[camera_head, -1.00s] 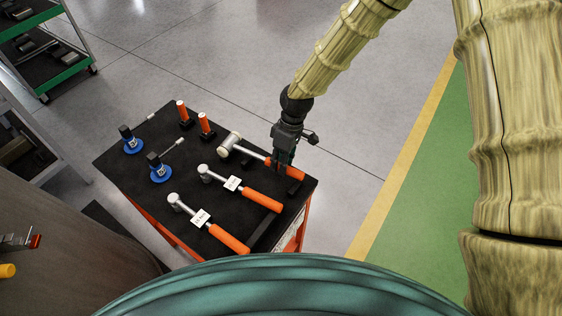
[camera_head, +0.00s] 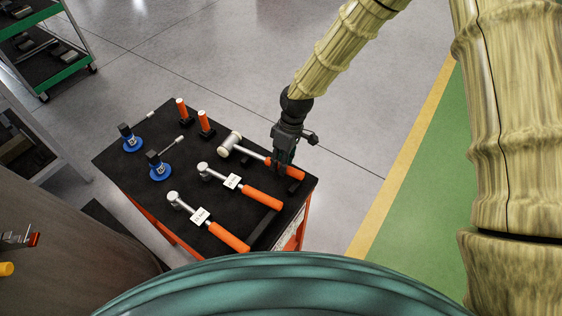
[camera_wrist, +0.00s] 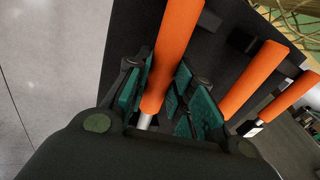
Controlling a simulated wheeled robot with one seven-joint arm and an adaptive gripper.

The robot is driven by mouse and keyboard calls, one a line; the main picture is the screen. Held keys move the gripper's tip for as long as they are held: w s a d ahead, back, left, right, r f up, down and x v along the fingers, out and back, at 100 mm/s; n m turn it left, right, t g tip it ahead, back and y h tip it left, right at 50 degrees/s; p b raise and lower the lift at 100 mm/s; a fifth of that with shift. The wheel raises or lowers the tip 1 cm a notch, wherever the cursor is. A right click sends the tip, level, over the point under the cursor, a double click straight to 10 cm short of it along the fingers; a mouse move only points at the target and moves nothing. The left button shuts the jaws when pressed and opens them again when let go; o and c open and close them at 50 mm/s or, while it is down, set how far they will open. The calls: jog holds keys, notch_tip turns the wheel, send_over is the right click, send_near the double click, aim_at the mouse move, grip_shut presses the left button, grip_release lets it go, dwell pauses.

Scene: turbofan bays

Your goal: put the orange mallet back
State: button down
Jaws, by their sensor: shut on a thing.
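An orange-handled mallet with a pale cylindrical head (camera_head: 230,144) is at the far right side of the black-topped cart (camera_head: 140,178). My gripper (camera_head: 281,168) is over its orange handle and shut on it. In the wrist view, the handle (camera_wrist: 176,50) runs between the teal finger pads of my gripper (camera_wrist: 160,95). Two other orange-handled hammers, one in the middle (camera_head: 262,199) and one nearest me (camera_head: 228,237), lie beside it with white labels on them. Whether the held mallet touches its supports cannot be told.
Two upright orange-handled tools (camera_head: 205,122) and two blue-based tools (camera_head: 160,172) stand on the left part of the cart. A green-edged shelf (camera_head: 60,78) is at the upper left. Grey floor is clear behind the cart.

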jog(key=c, duration=1.1)
grip_release()
jog(key=shift+c, duration=0.2)
jog(key=v, duration=1.2)
